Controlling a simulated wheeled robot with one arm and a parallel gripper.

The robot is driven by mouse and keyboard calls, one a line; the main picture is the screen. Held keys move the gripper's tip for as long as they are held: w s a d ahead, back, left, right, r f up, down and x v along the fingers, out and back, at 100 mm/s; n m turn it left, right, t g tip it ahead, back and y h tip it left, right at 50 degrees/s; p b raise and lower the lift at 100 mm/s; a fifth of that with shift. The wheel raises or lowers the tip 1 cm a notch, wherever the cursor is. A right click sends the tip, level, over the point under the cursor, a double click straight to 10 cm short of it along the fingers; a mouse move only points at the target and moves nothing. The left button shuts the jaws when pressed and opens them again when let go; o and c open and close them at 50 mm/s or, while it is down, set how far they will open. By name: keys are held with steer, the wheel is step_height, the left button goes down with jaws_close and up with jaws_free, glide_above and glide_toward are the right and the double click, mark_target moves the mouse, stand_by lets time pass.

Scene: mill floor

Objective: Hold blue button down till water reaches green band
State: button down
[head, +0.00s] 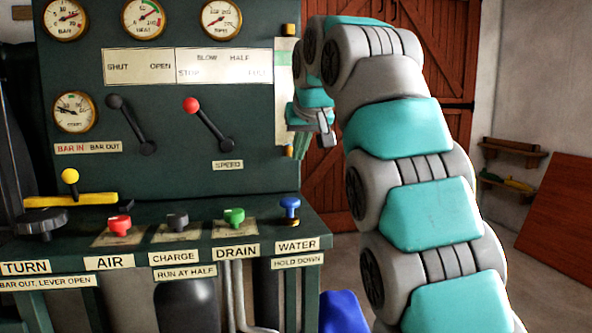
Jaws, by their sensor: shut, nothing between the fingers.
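The blue button (290,205) stands on the right end of the green console shelf, above the labels "WATER" and "HOLD DOWN". My gripper (325,140) is shut and empty, above and slightly right of the blue button, apart from it. A tall gauge strip (287,95) on the panel's right edge is partly hidden behind my gripper and arm.
Red (119,222), black (177,219) and green (234,217) buttons stand left of the blue one. Black-knobbed (130,122) and red-knobbed (208,122) levers are on the panel. A yellow bar (70,199) lies at left. A blue object (342,312) is below the shelf.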

glide_above(290, 198)
steer(key=s, duration=0.3)
steer(key=f, duration=0.7)
steer(key=shift+w+d, duration=0.25)
steer(key=shift+d, duration=0.15)
steer(key=shift+s+f+b, duration=0.15)
steer(key=shift+f+b, duration=0.2)
steer(key=shift+f, duration=1.4)
